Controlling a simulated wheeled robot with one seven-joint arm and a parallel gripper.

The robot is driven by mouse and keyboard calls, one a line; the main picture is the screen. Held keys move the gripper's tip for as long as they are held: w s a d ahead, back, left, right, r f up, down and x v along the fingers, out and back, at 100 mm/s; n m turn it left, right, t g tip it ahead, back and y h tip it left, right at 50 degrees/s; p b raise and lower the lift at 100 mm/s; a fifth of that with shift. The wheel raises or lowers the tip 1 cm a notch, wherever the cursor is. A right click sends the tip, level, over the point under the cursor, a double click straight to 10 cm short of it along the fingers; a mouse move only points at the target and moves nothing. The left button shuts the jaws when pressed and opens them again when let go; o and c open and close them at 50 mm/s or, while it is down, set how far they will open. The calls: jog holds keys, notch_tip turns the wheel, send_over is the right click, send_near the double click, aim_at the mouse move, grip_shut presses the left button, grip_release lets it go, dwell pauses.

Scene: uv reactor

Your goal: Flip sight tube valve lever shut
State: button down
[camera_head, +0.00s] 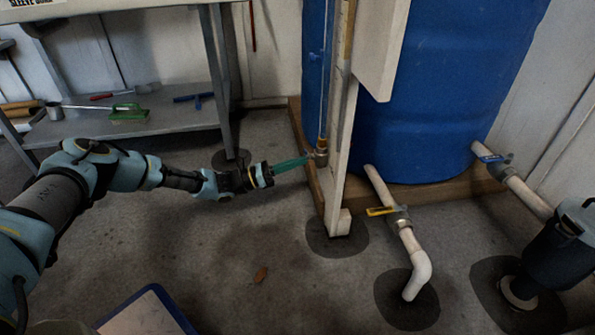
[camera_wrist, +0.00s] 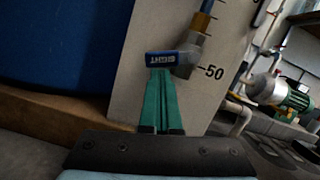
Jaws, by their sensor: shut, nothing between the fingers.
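The sight tube valve (camera_head: 321,156) sits low on the white upright board, at the foot of the thin sight tube (camera_head: 324,95). In the wrist view its grey body (camera_wrist: 187,60) is beside the "50" mark. Its blue lever (camera_wrist: 161,58), lettered "SIGHT", points left from the body there. My gripper (camera_head: 303,161) reaches in from the left with its green fingers shut and empty. In the wrist view the fingertips (camera_wrist: 160,76) are right at the lever's near side; I cannot tell whether they touch it. The lever is too small to make out in the head view.
The blue tank (camera_head: 450,80) stands behind the board on a wooden base. A pipe valve with a yellow lever (camera_head: 381,211) and one with a blue lever (camera_head: 490,158) are to the right. A metal shelf (camera_head: 165,118) stands at back left.

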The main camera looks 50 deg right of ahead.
jog(key=shift+w+d+r+m+g, duration=0.15)
jog(key=shift+w+r+m, duration=0.1)
jog(key=shift+m, duration=0.35)
jog(key=shift+w+d+r+m+g, duration=0.15)
jog(key=shift+r+m, duration=0.1)
jog(key=shift+m, duration=0.35)
jog(key=shift+r, duration=0.1)
jog(key=w+a+f+p, duration=0.1)
jog(key=w+a+f, duration=0.4)
jog(key=a+f, duration=0.1)
jog(key=shift+w+a+f, duration=0.3)
jog(key=shift+w+a, duration=0.05)
jog(key=shift+a, duration=0.55)
